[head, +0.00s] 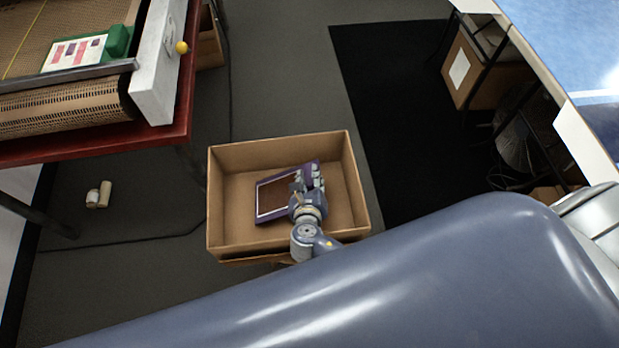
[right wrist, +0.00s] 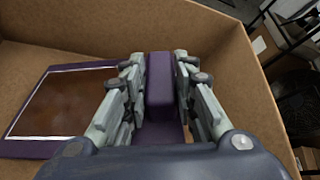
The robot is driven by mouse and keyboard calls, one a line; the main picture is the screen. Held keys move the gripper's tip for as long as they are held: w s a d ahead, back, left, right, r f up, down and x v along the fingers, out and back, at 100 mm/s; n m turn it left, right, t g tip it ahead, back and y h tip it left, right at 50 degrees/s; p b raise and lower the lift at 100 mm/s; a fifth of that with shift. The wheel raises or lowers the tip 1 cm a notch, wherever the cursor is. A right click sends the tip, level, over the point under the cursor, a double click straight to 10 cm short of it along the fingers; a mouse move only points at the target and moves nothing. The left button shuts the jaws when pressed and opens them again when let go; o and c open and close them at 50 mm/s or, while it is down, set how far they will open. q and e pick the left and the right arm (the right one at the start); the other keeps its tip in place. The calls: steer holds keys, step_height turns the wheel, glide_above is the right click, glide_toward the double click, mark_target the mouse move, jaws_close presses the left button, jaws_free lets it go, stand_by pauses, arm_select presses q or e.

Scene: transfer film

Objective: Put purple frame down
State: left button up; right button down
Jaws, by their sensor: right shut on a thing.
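The purple frame (head: 273,196) has a brown panel with a thin pale border. In the head view it is inside the open cardboard box (head: 236,157), tilted, with its right part under my right gripper (head: 310,180). In the right wrist view the frame (right wrist: 62,105) lies to the left, and its purple raised part is between the two fingers of my right gripper (right wrist: 160,85). My right gripper is shut on that part. I cannot tell whether the frame touches the box floor. My left gripper is not in view.
The box walls surround the gripper. A conveyor (head: 60,112) on a red table stands at the upper left, with a green item (head: 117,41) on it. A black mat (head: 395,110) lies right of the box. Small rolls (head: 98,195) lie on the floor at left.

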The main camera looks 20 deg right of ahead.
steer(key=c, duration=1.3)
jaws_free()
steer(key=shift+f, duration=0.1)
steer(key=shift+s+r, duration=0.15)
steer(key=shift+r, duration=0.05)
steer(key=p+v, duration=0.1)
steer(key=v, duration=1)
steer(key=shift+s+r, duration=0.2)
steer(key=shift+s, duration=0.15)
steer(key=shift+a+p, duration=0.15)
steer(key=shift+p, duration=0.15)
